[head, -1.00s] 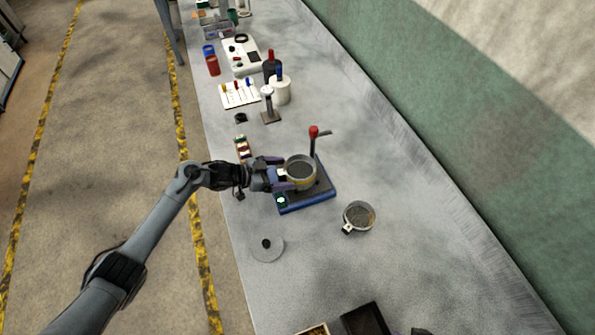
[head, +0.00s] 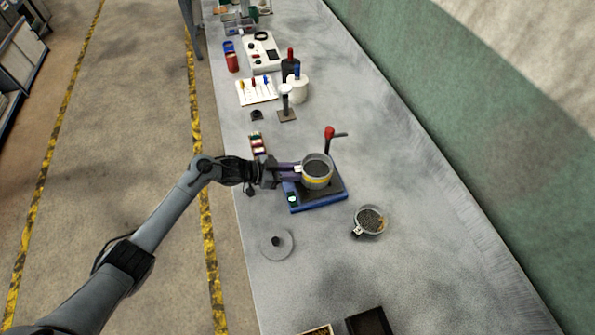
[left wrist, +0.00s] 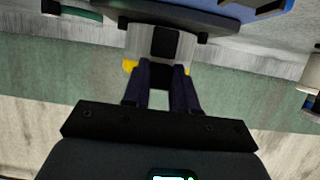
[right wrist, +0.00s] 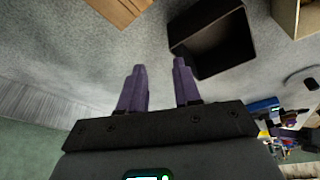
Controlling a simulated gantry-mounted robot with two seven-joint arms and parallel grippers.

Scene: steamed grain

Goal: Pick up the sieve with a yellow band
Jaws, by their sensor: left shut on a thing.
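The sieve with a yellow band (head: 317,183) is a grey round cup with dark grain inside, upright over the blue-based stand (head: 318,207). I cannot tell whether it touches the stand's dark plate or is just above it. My left gripper (head: 299,171) is shut on the sieve's left side. In the left wrist view the sieve (left wrist: 188,45) shows beyond the two fingers (left wrist: 162,75), with yellow at both edges. My right gripper (right wrist: 160,72) is open and empty in the right wrist view. It is not seen in the head view.
A second sieve (head: 369,221) with grain lies right of the stand. A red-knobbed lever (head: 329,132) rises behind the held sieve. A grey disc lid (head: 277,243) lies at front left. A dark open box (head: 370,324) is at the front edge. The table's right side is clear.

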